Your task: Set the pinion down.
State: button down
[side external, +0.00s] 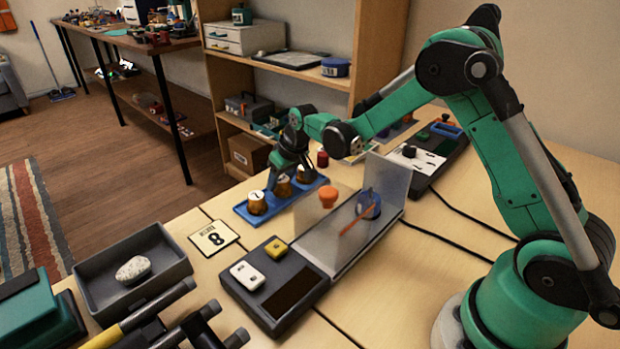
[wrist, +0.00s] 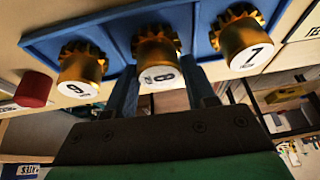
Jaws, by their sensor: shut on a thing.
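Three brass toothed pinions with white numbered caps are at a blue tray (side external: 240,211). My gripper (side external: 289,172) reaches down over the tray. In the wrist view my gripper (wrist: 163,76) has its two fingers on either side of the middle pinion (wrist: 156,46), marked 8, and is shut on it. The pinion marked 7 (wrist: 242,38) is on one side, and another pinion (wrist: 80,65), whose digit reads as 6 or 9, is on the other. In the side view the near pinion (side external: 256,203) stands upright. I cannot tell whether the held pinion touches the tray.
A card showing 8 (side external: 214,238) lies left of the tray. A dark red cylinder (side external: 322,159) stands behind the tray. A grey bin (side external: 165,255) holds a pale stone.

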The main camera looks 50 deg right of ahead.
jog(key=shift+f, duration=0.1)
jog(key=shift+c, duration=1.4)
grip_release()
jog(key=v, duration=1.2)
